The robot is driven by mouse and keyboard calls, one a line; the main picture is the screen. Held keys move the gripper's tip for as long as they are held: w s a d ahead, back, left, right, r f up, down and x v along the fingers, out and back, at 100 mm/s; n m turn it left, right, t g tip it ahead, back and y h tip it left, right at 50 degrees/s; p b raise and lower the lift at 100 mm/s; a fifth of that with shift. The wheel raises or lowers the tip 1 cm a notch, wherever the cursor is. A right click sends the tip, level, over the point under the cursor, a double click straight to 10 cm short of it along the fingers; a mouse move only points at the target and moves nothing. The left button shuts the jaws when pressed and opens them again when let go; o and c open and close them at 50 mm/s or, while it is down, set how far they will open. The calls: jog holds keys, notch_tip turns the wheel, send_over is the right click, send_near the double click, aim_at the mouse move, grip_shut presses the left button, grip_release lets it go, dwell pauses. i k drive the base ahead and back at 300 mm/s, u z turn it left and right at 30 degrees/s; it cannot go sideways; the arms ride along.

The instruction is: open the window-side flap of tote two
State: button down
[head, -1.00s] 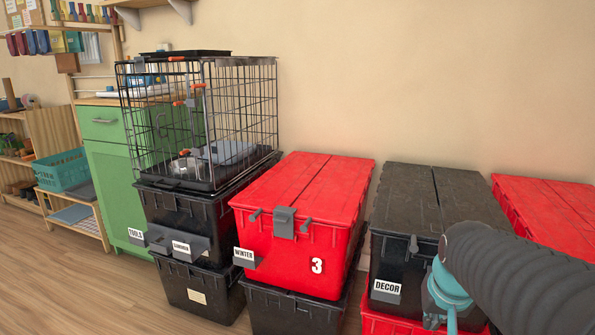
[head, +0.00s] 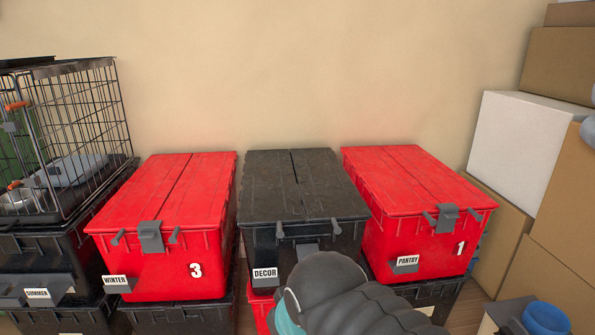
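Three totes with lids stand in a row. The middle one is a black tote (head: 258,236) labelled DECOR. No number shows on it; my arm covers its lower front. Its lid has a left flap (head: 270,185) and a right flap (head: 324,180), both lying closed along a front-to-back seam. Two small grey handles stick out at its front rim, and a grey piece (head: 307,251) shows below them. The red tote on the left (head: 160,270) reads 3, the red tote on the right (head: 435,250) reads 1. My gripper is out of view; no window is seen.
The red totes have grey latches (head: 150,237) at the front. A wire cage (head: 75,120) stands at far left on black totes. Cardboard boxes (head: 560,70) and a white box (head: 515,140) are stacked at right. A blue round object (head: 545,318) is at bottom right.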

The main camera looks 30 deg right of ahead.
aim_at(328, 192)
jog(key=k, duration=1.3)
jog(key=u, duration=0.8)
jog(key=i, duration=1.05)
jog(key=z, duration=0.45)
jog(key=i, duration=0.45)
jog(key=z, duration=0.6)
